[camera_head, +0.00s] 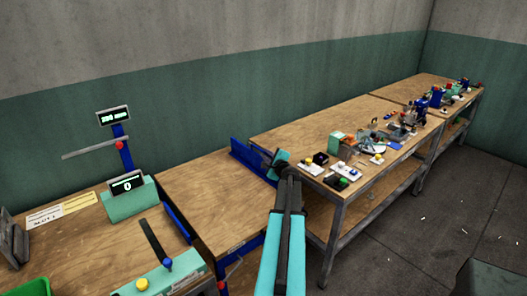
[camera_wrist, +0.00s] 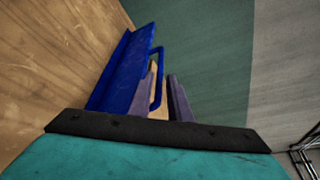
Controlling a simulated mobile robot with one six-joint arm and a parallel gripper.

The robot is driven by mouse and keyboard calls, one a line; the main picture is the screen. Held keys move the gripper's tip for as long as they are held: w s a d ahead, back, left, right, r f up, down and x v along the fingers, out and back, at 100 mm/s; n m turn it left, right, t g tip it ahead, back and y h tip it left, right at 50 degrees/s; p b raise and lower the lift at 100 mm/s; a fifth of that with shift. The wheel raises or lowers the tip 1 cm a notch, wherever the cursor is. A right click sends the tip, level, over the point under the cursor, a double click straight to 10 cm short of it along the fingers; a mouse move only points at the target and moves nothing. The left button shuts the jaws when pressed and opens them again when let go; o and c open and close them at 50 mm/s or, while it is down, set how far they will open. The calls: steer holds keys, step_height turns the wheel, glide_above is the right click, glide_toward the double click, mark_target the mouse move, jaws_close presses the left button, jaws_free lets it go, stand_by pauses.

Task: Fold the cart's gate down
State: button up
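The cart has a wooden top (camera_head: 205,195) and stands between two workbenches. Its blue gate (camera_head: 247,156) stands up along the cart's right edge, beside the right bench. In the wrist view the gate (camera_wrist: 122,72) is a long blue panel at left, with a blue loop handle (camera_wrist: 160,62) on its right side.
The right bench (camera_head: 285,130) holds several small parts and devices near the gripper. Open floor (camera_head: 440,215) lies at the right.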

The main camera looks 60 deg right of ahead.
mark_target(263, 152)
steer(key=shift+p+x, duration=0.85)
steer(key=shift+x, duration=2.2)
steer(key=shift+s, duration=0.1)
jaws_close()
